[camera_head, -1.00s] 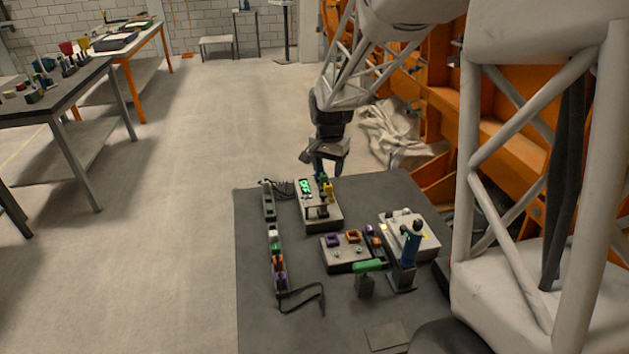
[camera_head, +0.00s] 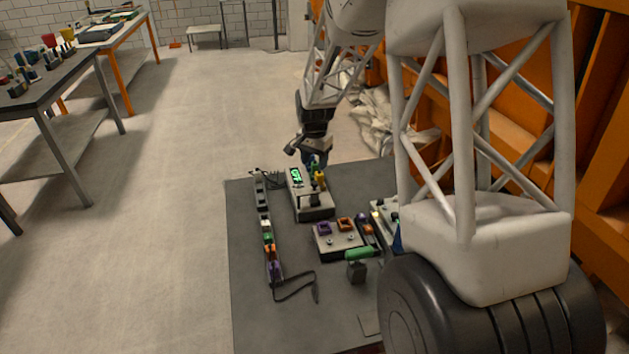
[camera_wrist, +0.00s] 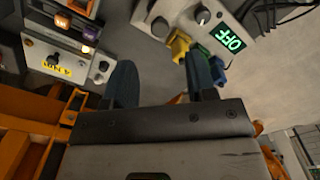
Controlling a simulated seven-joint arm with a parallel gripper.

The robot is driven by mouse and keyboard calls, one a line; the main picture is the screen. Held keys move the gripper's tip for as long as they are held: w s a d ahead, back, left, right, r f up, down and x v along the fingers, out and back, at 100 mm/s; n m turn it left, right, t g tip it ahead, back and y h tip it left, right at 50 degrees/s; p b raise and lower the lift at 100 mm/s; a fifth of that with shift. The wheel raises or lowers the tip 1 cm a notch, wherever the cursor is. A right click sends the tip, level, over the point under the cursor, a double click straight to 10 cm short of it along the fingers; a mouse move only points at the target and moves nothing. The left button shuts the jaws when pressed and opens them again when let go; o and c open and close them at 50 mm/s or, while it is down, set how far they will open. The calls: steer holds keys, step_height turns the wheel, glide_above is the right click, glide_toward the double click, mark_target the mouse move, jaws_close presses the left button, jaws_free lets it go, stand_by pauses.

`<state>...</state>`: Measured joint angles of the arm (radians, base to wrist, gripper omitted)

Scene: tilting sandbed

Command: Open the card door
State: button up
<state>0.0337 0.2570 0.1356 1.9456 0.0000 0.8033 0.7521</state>
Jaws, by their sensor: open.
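I cannot make out the card door for certain in either view. A pale box with a green lit display (camera_head: 296,175) stands at the back of the dark mat; in the wrist view the display (camera_wrist: 229,39) reads OFF. Yellow (camera_wrist: 179,46), green (camera_wrist: 197,50) and blue (camera_wrist: 219,74) parts sit along the box's edge. My gripper (camera_head: 314,155) is at the back of this box. In the wrist view my gripper (camera_wrist: 161,80) is open, with nothing visible between its fingers. Its right finger overlaps the green part; I cannot tell whether they touch.
A box with purple and orange sockets (camera_head: 337,245) stands mid-mat, beside a green-topped part (camera_head: 361,254). A strip of coloured blocks (camera_head: 267,240) and a black strap (camera_head: 299,286) lie left. My arm hides the mat's right side. The mat's front left (camera_head: 262,325) is clear.

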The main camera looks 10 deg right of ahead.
mark_target(315, 182)
steer(key=shift+f, duration=3.9)
steer(key=shift+c, duration=0.3)
jaws_close()
